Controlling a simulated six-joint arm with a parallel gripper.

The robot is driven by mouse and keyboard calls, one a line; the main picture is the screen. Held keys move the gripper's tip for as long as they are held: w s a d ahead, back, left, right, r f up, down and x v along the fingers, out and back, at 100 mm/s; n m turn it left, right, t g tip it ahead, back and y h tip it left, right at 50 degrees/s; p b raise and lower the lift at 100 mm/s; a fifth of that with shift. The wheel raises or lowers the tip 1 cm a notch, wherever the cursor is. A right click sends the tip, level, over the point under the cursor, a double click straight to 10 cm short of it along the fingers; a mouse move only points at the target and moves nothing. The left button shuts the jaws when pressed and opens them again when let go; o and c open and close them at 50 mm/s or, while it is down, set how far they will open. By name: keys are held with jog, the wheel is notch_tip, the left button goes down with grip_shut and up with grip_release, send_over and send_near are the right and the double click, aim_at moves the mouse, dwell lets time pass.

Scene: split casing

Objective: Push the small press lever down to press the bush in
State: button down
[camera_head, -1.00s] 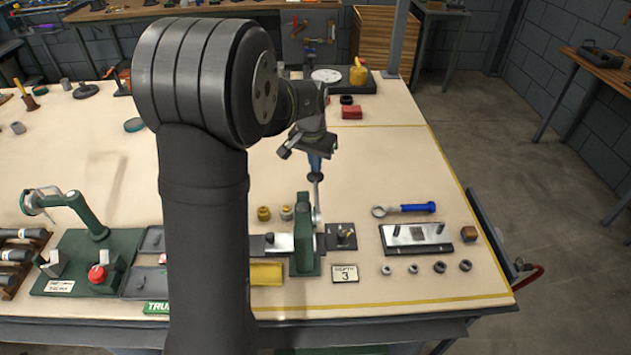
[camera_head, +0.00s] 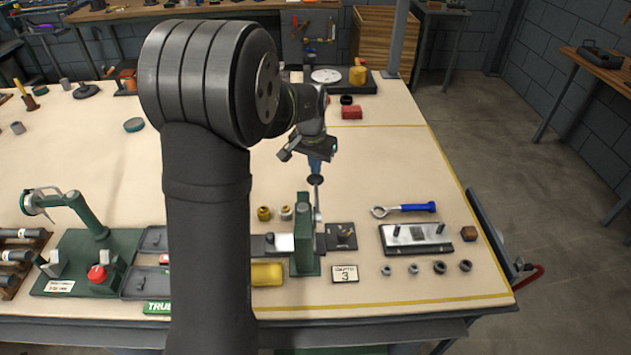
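The small press (camera_head: 304,240) is a green upright frame on the bench, right of my arm. Its lever (camera_head: 318,205) is a thin grey rod standing roughly upright at the frame's right side, with a dark knob (camera_head: 316,180) on top. My gripper (camera_head: 316,168) points down over the knob, with blue at its tip. It is at or just above the knob; I cannot tell whether they touch. Whether the fingers are open or shut is too small to see. The bush in the press cannot be made out.
Two brass and grey bushes (camera_head: 264,213) stand left of the press. A dark plate with small parts (camera_head: 342,236) lies right of it. A depth card (camera_head: 345,274), a blue-handled tool (camera_head: 410,208) and several rings (camera_head: 439,267) lie nearby. Bare bench lies behind the press.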

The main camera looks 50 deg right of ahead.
jog(key=shift+f, duration=0.65)
dwell(1.2)
jog(key=shift+r, duration=0.1)
dwell(0.4)
notch_tip(320, 180, up, 11)
dwell(0.9)
jog(key=shift+f, duration=0.2)
